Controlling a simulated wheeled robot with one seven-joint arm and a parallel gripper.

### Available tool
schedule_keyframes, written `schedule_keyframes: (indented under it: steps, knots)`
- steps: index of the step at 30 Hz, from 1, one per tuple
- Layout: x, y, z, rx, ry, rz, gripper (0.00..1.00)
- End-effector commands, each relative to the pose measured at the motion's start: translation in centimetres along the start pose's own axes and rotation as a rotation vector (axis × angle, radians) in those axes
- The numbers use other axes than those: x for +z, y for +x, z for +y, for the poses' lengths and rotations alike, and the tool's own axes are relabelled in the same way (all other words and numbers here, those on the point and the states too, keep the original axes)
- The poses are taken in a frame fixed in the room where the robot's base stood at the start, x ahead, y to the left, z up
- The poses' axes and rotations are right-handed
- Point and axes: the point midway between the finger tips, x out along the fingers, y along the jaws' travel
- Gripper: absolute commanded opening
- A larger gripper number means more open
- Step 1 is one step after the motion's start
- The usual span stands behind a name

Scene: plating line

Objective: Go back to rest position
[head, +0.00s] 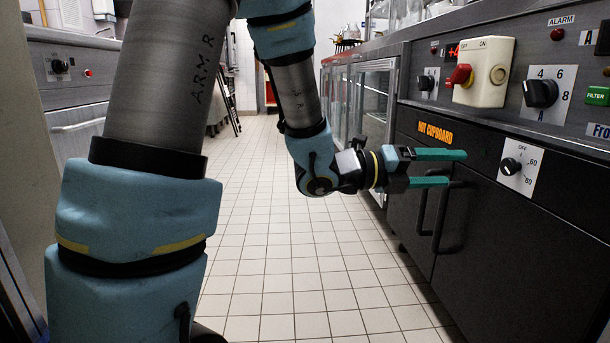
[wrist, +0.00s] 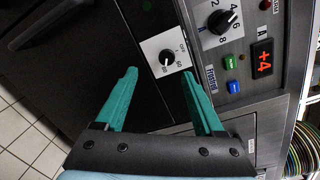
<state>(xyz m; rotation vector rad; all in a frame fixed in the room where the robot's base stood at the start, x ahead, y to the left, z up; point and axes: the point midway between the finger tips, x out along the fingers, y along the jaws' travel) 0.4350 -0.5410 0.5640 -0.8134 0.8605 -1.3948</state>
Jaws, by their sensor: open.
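My gripper (head: 452,168) has two green fingers, spread apart with nothing between them. In the head view it is in front of the dark hot cupboard (head: 530,250), near the door handles and left of the lower OFF/60/80 knob (head: 510,166). In the wrist view the gripper (wrist: 166,92) points at the panel, and the OFF/60/80 knob (wrist: 166,57) lies beyond and between the fingertips. The fingers look apart from the knob. My blue and grey arm reaches across the head view from the upper left.
A red and cream switch box (head: 484,72), a numbered knob (head: 540,93) and a green FILTER button (head: 597,95) sit on the upper panel. Two black door handles (head: 447,216) stick out below my gripper. The tiled floor (head: 290,260) is clear. Stacked plates (wrist: 303,150) show at the wrist view's right edge.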

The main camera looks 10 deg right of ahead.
Motion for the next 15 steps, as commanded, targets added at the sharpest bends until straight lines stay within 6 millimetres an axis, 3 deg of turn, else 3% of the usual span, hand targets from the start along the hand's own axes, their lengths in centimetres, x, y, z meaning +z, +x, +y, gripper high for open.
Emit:
schedule_keyframes:
  steps: [5, 9, 12, 15]
  knots:
    - [6.9, -4.5, 3.1, 0.281, -0.314, -0.242, 0.7]
    - [11.8, -12.6, 6.8, 0.522, -0.744, -0.597, 0.7]
    - [12.9, -19.4, 8.4, 0.63, -1.074, -0.892, 0.7]
    - [12.0, -25.9, 8.7, 0.682, -1.406, -1.205, 0.7]
